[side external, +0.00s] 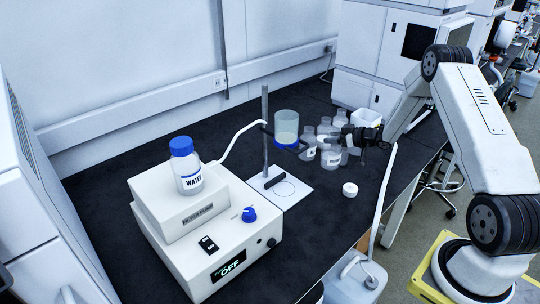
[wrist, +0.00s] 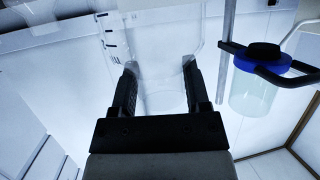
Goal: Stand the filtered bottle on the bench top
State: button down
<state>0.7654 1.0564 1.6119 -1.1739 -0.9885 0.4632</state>
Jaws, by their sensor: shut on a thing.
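My gripper (side external: 356,138) is at the right side of the bench, among a cluster of clear bottles. In the wrist view my gripper (wrist: 159,66) is shut on a clear bottle (wrist: 150,45) with dark graduation marks, one finger on each side. I take this to be the filtered bottle; its label is not readable there. In the side view it overlaps the other bottles, so I cannot tell whether its base touches the bench. The black bench top (side external: 240,133) runs under everything.
Several clear labelled bottles (side external: 309,146) stand close by. A stand with a ring holds a blue-based filter cup (side external: 287,122), also in the wrist view (wrist: 252,92). A white cap (side external: 350,189) lies in front. A blue-capped WATER bottle (side external: 187,170) sits on the pump (side external: 205,235), reading OFF.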

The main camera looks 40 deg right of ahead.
jog(key=shift+w+d+f, duration=0.2)
jog(key=shift+w+f, duration=0.25)
jog(key=shift+f, duration=0.1)
jog(key=shift+w+d+f, duration=0.2)
jog(key=shift+w+f, duration=0.25)
jog(key=shift+f, duration=0.1)
jog(key=shift+w+d+f, duration=0.1)
jog(key=shift+w+f, duration=0.15)
jog(key=shift+f, duration=1.7)
jog(key=shift+c, duration=0.3)
grip_release()
jog(key=shift+f, duration=0.1)
jog(key=shift+r, duration=0.2)
jog(key=v, duration=1.2)
